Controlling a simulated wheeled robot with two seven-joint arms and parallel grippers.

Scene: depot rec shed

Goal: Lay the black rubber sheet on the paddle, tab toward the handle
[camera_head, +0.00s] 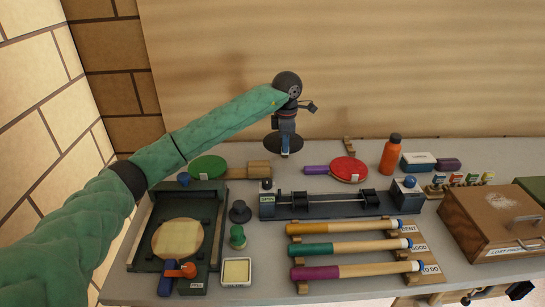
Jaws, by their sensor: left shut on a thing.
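My left gripper (287,127) is at the back middle of the table, pointing down. It is shut on the black rubber sheet (272,144), a dark round piece held above the table, with a small pale tab (285,154) at its lower edge. A bare paddle with a round yellowish face (178,239) lies in the dark green press frame (140,225) at the front left, apart from the sheet.
A green paddle (207,167) and a red paddle (348,168) lie at the back. A metal rail fixture (330,204) and several coloured handles (350,248) fill the middle. An orange bottle (391,155) and a wooden box (495,222) stand right. A yellow pad (237,272) lies in front.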

